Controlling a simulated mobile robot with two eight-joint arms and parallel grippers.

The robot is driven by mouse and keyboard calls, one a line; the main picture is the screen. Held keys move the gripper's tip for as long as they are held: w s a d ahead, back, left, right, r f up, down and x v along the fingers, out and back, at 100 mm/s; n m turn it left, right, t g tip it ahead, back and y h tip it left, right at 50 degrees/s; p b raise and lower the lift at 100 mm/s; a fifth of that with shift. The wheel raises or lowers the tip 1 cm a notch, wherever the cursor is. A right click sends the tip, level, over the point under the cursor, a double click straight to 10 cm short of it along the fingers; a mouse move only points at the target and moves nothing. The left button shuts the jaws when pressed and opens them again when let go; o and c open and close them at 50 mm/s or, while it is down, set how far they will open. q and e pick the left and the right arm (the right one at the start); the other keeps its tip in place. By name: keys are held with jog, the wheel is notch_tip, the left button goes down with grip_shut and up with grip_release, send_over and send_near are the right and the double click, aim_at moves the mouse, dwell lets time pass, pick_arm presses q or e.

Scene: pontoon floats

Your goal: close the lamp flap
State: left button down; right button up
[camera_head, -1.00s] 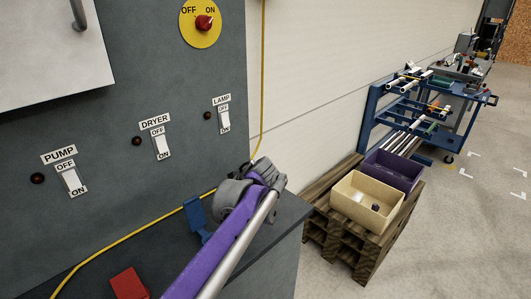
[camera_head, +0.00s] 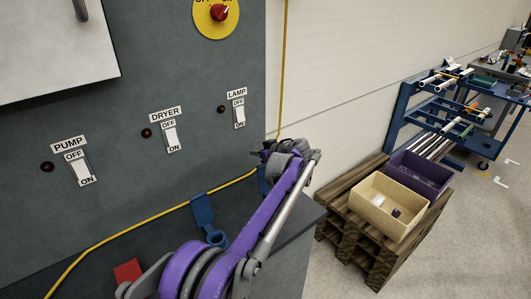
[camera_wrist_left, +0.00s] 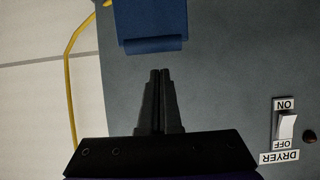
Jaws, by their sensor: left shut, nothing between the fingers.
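The LAMP switch (camera_head: 239,116) is a white rocker at the right of the grey panel, with a dark round lamp beside it. A blue part (camera_head: 262,180), partly hidden by my arm, is below it; I cannot tell for sure that it is the lamp flap. In the left wrist view a blue plate (camera_wrist_left: 152,20) with a rolled edge lies just beyond my fingertips, apart from them. My left gripper (camera_head: 260,154) is below the LAMP switch; in the wrist view its fingers (camera_wrist_left: 160,72) are together and empty. My right gripper is out of view.
The DRYER (camera_head: 171,139) and PUMP (camera_head: 80,171) switches are further left. Another blue part (camera_head: 203,212) and a red part (camera_head: 127,271) are lower down. A yellow cable (camera_head: 110,240) crosses the panel. Crates (camera_head: 388,205) stand on a pallet at the right.

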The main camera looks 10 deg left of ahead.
pick_arm(q)
jog(key=s+d, duration=0.1)
jog(key=s+d+f, duration=0.1)
jog(key=d, duration=0.1)
jog(key=shift+s+f, duration=0.15)
jog(key=shift+f, duration=0.15)
jog(key=shift+s+d, duration=0.1)
jog(key=shift+s+d+t+y, duration=0.15)
jog(key=shift+d+t+y, duration=0.05)
jog(key=shift+t+y, duration=0.1)
